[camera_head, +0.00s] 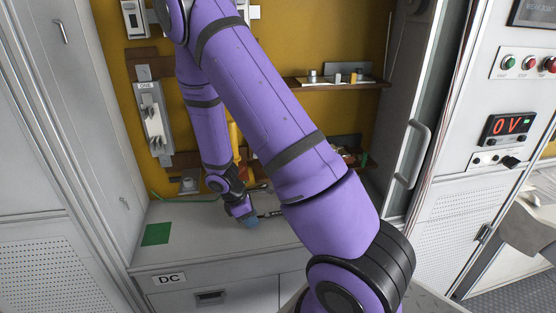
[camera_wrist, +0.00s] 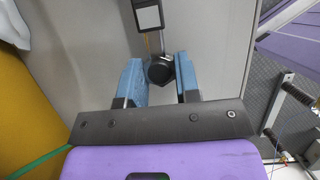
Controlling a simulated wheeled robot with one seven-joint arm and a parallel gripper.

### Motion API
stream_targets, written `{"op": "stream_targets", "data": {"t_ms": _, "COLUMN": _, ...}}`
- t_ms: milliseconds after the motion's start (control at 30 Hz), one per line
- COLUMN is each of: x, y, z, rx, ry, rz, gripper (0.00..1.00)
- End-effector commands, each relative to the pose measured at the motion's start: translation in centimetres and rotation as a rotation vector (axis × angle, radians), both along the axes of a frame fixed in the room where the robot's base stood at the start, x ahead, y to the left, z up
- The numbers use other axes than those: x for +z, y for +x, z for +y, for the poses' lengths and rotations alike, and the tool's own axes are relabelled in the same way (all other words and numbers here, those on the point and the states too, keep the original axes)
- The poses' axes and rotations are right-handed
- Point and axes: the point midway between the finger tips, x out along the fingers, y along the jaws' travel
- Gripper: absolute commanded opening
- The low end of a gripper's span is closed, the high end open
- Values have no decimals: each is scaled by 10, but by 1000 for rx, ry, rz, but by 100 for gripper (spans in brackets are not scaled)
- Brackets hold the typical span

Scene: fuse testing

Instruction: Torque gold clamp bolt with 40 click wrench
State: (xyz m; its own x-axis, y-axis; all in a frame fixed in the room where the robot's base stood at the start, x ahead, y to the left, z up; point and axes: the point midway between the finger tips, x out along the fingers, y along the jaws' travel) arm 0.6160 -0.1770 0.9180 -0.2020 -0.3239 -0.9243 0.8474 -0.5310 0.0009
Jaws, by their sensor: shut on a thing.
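My gripper (camera_head: 250,219) is low over the grey worktop, its blue fingertips pointing down. In the wrist view the two blue fingers (camera_wrist: 160,82) are closed around a round black head of a tool, which looks like a wrench (camera_wrist: 160,70). A thin shaft runs from this head to a black part with a pale panel at the top of the picture. In the head view the dark wrench (camera_head: 270,214) shows just right of my fingertips, partly behind my arm. Whether it touches the worktop is unclear. I cannot make out the gold clamp bolt.
The worktop (camera_head: 195,240) has a green square (camera_head: 156,234) at left and clear room around it. A shelf (camera_head: 335,87) with small parts is on the yellow back wall. A "ONE" panel (camera_head: 152,115) hangs at left. A display (camera_head: 508,128) reads 0 V.

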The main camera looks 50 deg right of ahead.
Motion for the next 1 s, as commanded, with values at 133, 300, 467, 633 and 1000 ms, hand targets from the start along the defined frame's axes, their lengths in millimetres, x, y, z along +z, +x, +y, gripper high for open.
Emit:
{"op": "stream_targets", "data": {"t_ms": 133, "x": 11, "y": 0, "z": -1, "rx": -1, "ry": -1, "rz": -1, "gripper": 0}}
{"op": "stream_targets", "data": {"t_ms": 300, "x": 23, "y": 0, "z": -1, "rx": -1, "ry": 0, "rz": 0, "gripper": 0}}
{"op": "stream_targets", "data": {"t_ms": 467, "x": 33, "y": 0, "z": 0, "rx": -1, "ry": 0, "rz": 0, "gripper": 0}}
{"op": "stream_targets", "data": {"t_ms": 633, "x": 41, "y": 0, "z": 0, "rx": 0, "ry": 0, "rz": 1, "gripper": 0}}
{"op": "stream_targets", "data": {"t_ms": 1000, "x": 42, "y": -1, "z": 0, "rx": 0, "ry": 0, "rz": 1, "gripper": 0}}
